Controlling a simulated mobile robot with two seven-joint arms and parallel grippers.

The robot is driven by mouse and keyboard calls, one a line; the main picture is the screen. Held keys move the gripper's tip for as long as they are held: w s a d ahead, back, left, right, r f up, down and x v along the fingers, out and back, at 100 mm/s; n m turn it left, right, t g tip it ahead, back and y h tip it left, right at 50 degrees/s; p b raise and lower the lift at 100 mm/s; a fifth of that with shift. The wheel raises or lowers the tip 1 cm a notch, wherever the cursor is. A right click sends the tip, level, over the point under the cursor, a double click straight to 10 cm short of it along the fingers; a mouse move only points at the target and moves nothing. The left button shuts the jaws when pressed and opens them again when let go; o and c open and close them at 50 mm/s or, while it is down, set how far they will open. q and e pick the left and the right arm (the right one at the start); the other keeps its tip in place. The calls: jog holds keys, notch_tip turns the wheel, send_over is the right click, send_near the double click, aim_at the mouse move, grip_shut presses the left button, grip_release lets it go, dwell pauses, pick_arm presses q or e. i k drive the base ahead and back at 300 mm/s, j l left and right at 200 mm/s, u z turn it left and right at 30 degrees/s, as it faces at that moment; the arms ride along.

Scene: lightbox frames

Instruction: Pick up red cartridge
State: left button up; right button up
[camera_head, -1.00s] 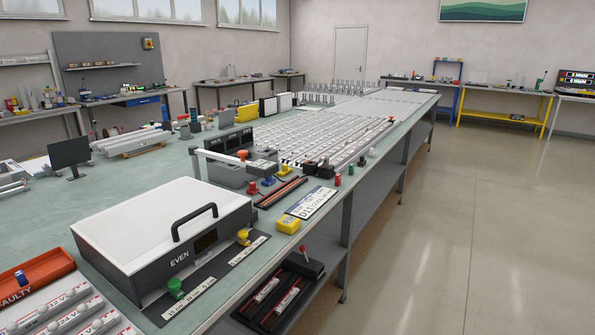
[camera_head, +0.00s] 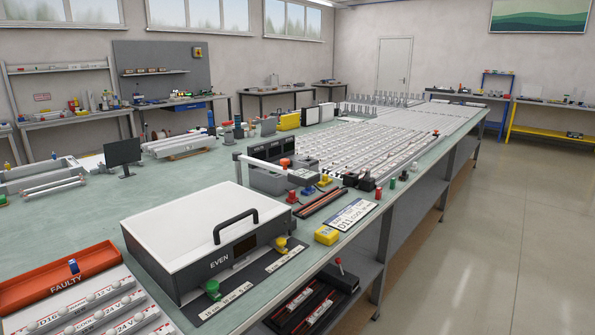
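A small upright red cylinder (camera_head: 378,193), which looks like the red cartridge, stands near the right edge of the long table (camera_head: 215,160). A similar green cylinder (camera_head: 392,183) stands just behind it, apart from it. Other small red parts are in view: a red block (camera_head: 292,196) beside the grey device, and a red piece farther back. At this size I cannot make out their details. Neither of my grippers is in view.
A white-topped box marked EVEN (camera_head: 195,235) with a black handle fills the front of the table. An orange FAULTY tray (camera_head: 60,277) lies at front left. A yellow block (camera_head: 326,235) and a number plate (camera_head: 351,215) sit near the right edge. The floor at right (camera_head: 480,250) is clear.

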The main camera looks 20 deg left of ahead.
aim_at(378, 190)
jog(key=u, duration=0.8)
jog(key=i+l+u, duration=0.15)
jog(key=l+u, duration=0.15)
jog(key=u, duration=0.15)
jog(key=l+u, duration=0.35)
jog(key=u, duration=0.15)
jog(key=l+u, duration=0.4)
jog(key=l, duration=0.5)
jog(key=l+u, duration=0.4)
jog(key=l, duration=0.45)
jog(key=k+l, duration=0.1)
jog(key=l, duration=0.8)
jog(key=k+l+u, duration=0.1)
jog(key=l, duration=0.35)
jog(key=k+l, duration=0.15)
jog(key=l, duration=0.3)
